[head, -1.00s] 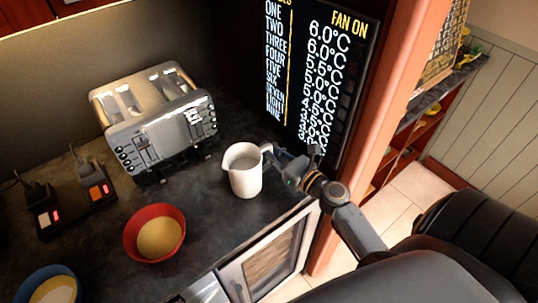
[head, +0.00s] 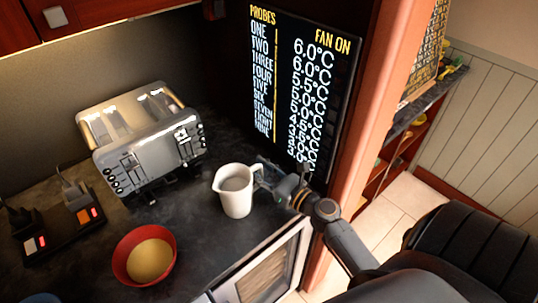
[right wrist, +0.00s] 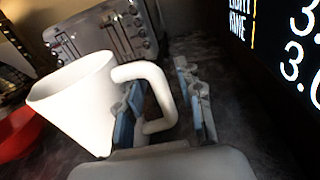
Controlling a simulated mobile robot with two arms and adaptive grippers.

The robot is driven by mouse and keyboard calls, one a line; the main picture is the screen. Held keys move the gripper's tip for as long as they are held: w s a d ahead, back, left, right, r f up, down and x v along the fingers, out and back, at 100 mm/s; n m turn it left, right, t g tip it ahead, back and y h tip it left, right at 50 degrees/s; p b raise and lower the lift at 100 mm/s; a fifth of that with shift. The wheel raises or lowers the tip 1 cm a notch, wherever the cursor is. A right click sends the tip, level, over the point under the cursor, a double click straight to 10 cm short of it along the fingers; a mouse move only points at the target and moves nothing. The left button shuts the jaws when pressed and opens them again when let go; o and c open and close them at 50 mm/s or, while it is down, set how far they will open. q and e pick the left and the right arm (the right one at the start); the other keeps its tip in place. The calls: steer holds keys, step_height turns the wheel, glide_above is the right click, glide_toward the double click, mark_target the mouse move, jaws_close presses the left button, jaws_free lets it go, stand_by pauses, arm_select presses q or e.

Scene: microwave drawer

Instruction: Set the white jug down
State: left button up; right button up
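The white jug (head: 236,192) stands upright on the dark counter, in front of the toaster and right of the red bowl. It looks to be resting on the surface. My right gripper (head: 263,177) is at the jug's handle, on its right side. In the right wrist view the jug (right wrist: 78,95) is at left, and my gripper's two fingers (right wrist: 163,108) are apart, one inside the handle loop and one outside. The handle's upright part lies between them, and the fingers do not look clamped on it. My left gripper is not in view.
A metal toaster (head: 145,140) stands behind the jug. A red bowl (head: 128,268) with yellowish contents is at front left. A black switch block (head: 58,236) lies at far left. A dark display panel (head: 300,95) rises close behind my right gripper. The counter's front edge is near.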

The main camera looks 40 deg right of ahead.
steer(key=s+b, duration=0.1)
steer(key=s, duration=0.2)
steer(key=s+d+b, duration=0.1)
steer(key=s, duration=0.3)
steer(key=s+d+b, duration=0.1)
steer(key=s+b, duration=0.1)
steer(key=s, duration=0.1)
steer(key=shift+s+d+f, duration=0.1)
steer(key=shift+s, duration=0.25)
steer(key=shift+s+d, duration=0.1)
steer(key=shift+s, duration=0.45)
